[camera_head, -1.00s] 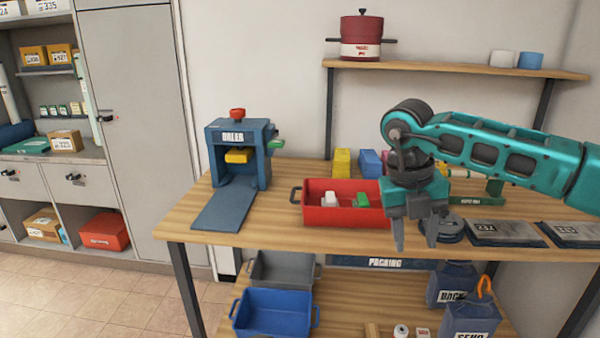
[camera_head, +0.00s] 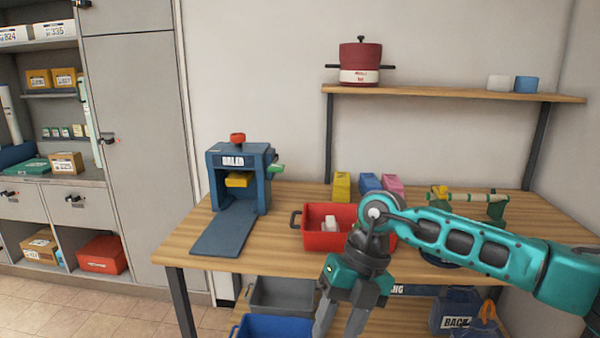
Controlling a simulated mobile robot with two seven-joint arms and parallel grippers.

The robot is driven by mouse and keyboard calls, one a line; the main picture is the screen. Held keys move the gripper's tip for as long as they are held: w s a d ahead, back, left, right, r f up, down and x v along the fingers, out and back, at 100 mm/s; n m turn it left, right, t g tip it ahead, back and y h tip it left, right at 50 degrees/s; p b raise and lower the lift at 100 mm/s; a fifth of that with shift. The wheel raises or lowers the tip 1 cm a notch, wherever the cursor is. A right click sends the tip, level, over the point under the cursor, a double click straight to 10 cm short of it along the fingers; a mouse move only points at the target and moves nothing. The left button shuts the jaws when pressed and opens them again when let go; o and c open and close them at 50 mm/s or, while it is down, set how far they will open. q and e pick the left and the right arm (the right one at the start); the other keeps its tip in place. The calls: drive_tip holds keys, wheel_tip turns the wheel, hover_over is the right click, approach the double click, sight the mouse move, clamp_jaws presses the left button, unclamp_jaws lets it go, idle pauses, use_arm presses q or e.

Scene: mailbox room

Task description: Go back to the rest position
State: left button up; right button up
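My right gripper (camera_head: 340,322) is in the lower middle of the head view, its arm coming in from the right. It is in front of the wooden table (camera_head: 185,236) and the red bin (camera_head: 318,240), apart from both. Its two fingers point down and are spread, with nothing seen between them; the tips lie at the bottom edge of the picture. My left gripper is not in view.
A blue baler (camera_head: 240,165) stands on the table's left part. Yellow (camera_head: 342,186), blue (camera_head: 370,182) and pink (camera_head: 393,185) blocks stand behind the red bin. A red pot (camera_head: 360,62) is on the wall shelf (camera_head: 450,94). Bins (camera_head: 283,294) sit below the table.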

drive_tip(key=s+a+r+m+g+y, duration=0.1)
drive_tip(key=s+a+r+y, duration=0.1)
drive_tip(key=s+a+y, duration=0.35)
drive_tip(key=s+a+r+m+g+y, duration=0.1)
drive_tip(key=s+a+r+m+y, duration=0.15)
drive_tip(key=a+y, duration=0.6)
drive_tip(key=w+d+f+m+t+y, duration=0.15)
drive_tip(key=w+d+m+t, duration=0.3)
drive_tip(key=m+t, duration=1)
drive_tip(key=w+d+f+m+t+h, duration=0.1)
drive_tip(key=d+f+m+t+h, duration=0.6)
drive_tip(key=d+f+m+h, duration=0.35)
drive_tip(key=s+d+f+m+g+h, duration=0.6)
drive_tip(key=s+d+f, duration=0.5)
drive_tip(key=f, duration=0.4)
drive_tip(key=shift+s+f+m+h, duration=0.3)
drive_tip(key=shift+s+m+h, duration=0.1)
drive_tip(key=shift+s, duration=0.3)
